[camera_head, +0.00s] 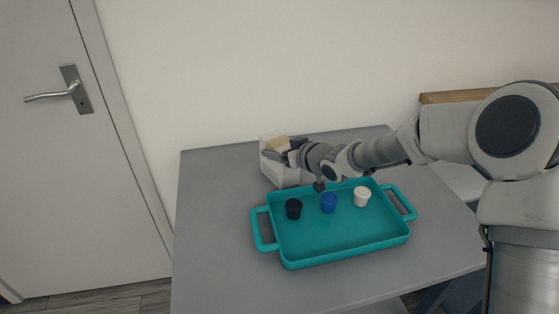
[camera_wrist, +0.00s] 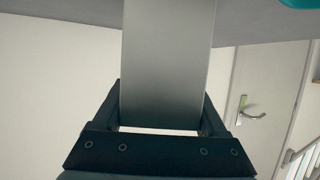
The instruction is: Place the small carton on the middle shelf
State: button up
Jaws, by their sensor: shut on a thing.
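In the wrist view the carton (camera_wrist: 168,65) is a plain grey, shaded panel between both fingers of my gripper (camera_wrist: 162,115). It runs out of the top of that picture. I cannot make out the middle shelf.
A teal tray (camera_head: 340,254) with two handles lies in front of the box. A black cup (camera_head: 293,208), a blue cup (camera_head: 328,202) and a white cup (camera_head: 362,196) stand in it. The grey table (camera_head: 215,235) is clear at left. A wood-topped unit (camera_head: 455,96) is partly hidden behind my arm.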

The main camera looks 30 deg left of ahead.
aim_at(282, 142)
grip_shut()
jog(key=shift+r+p, duration=0.3)
jog(key=shift+r, duration=0.3)
jog(key=r, duration=0.1)
jog(key=r+p, duration=0.2)
jog(key=shift+w+d+r, duration=0.1)
jog(key=shift+d+r, duration=0.15)
jog(key=shift+r, duration=0.15)
jog(key=w+d+r+m+t+h+p, duration=0.2)
jog(key=d+r+m+t+h+p, duration=0.25)
jog(key=d, duration=1.05)
jog(key=w+d+r+m+t+h+p, duration=0.1)
jog(key=w+d+r+m+h+p, duration=0.2)
jog(key=d+r+p, duration=0.75)
jog(key=w+d+r+m+t+h+p, duration=0.15)
jog(key=d+m+h, duration=0.3)
jog(key=d, duration=1.35)
jog(key=s+f, duration=0.7)
jog(key=f, duration=0.5)
jog(key=shift+s+d+f+m+t, duration=0.15)
jog(key=shift+s+d+m+t, duration=0.15)
jog(key=shift+d, duration=0.15)
